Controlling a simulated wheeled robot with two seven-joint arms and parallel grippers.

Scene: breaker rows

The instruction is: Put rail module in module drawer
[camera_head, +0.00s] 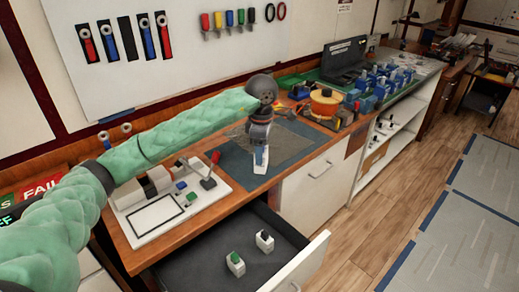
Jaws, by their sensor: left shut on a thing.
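My left gripper (260,140) hangs at the end of my green-sleeved arm, fingers down, over the grey-blue mat. It is shut on a small white and blue piece, which I take to be the rail module (261,158); the fingers hide its upper part. Whether the piece touches the mat is unclear. The module drawer (195,275) is pulled open below the bench front, in front and to the left of the gripper. Two small modules lie apart on its dark floor: a white one with a green top (235,263) and a white and black one (264,241). My right gripper is out of view.
A white test board (150,238) with blocks and a red-tipped lever stands on the bench at left. An orange and black spool (324,104) and rows of blue modules (372,92) stand at right. A closed white drawer (318,180) is beside the open one.

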